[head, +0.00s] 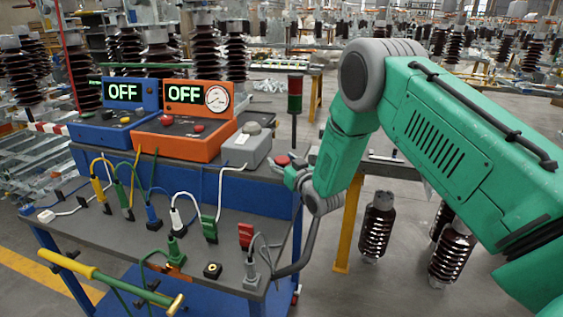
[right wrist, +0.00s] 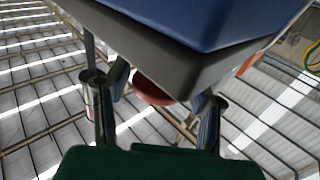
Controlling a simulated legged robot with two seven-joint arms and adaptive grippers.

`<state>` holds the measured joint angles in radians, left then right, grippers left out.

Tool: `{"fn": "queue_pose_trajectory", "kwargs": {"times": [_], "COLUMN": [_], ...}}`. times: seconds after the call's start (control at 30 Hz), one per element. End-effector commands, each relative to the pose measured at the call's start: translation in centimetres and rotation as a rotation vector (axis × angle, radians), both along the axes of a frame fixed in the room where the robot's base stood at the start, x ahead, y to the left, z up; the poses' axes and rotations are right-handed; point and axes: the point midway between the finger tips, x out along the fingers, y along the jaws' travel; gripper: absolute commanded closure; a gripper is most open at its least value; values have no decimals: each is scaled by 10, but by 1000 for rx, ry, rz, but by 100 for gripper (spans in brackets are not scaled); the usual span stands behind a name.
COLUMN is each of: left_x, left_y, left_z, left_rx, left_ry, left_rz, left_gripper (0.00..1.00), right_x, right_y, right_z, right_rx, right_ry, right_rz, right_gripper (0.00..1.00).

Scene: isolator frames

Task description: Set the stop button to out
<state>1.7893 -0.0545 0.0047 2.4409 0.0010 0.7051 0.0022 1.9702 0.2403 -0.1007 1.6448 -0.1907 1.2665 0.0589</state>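A red round stop button (head: 282,160) shows at the right end of the bench, just at the fingers of my right gripper (head: 294,174). In the right wrist view the red button (right wrist: 152,90) is partly hidden under a dark bench edge. It lies between the two spread fingers of my right gripper (right wrist: 160,100), with gaps visible on both sides. The gripper looks open, and I cannot see it touching the button. I cannot tell whether the button is in or out. My left gripper is not in view.
The bench (head: 110,226) carries an orange unit (head: 180,145) and a blue unit (head: 105,130), both reading OFF, a grey box (head: 247,148) and several cables. A red-green signal tower (head: 295,95) stands behind. A yellow-green pole (head: 110,281) crosses the front left.

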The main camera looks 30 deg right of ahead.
Motion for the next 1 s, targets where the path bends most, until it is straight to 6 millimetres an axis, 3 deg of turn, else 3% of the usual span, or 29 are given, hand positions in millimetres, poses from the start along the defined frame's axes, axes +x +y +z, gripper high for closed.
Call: {"fn": "queue_pose_trajectory", "kwargs": {"times": [0.03, 0.1, 0.13, 0.27, 0.4, 0.63, 0.67, 0.7, 0.73, 1.0], "left_x": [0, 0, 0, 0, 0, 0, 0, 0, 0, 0], "left_y": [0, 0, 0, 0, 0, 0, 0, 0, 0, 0], "left_z": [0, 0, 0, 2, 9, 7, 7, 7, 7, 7], "left_rx": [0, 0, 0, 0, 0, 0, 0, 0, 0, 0], "left_ry": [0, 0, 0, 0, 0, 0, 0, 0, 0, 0], "left_rz": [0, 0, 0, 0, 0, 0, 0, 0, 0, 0], "left_gripper": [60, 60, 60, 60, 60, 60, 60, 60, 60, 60], "right_x": [0, 0, 0, 0, 0, 0, 0, 0, 0, 0], "right_y": [0, -1, -1, -1, -1, -2, -2, -2, -2, -1], "right_z": [0, 0, 0, 3, 19, 20, 20, 20, 20, 18], "right_rx": [0, 0, 0, 1, 1, 0, 0, 0, 0, 0], "right_ry": [0, 0, 0, 0, -1, -4, -5, -6, -5, -1], "right_rz": [0, 0, 0, -1, -1, -2, -2, -2, -2, -1], "right_gripper": [74, 98, 100, 100, 100, 100, 60, 46, 39, 39]}}
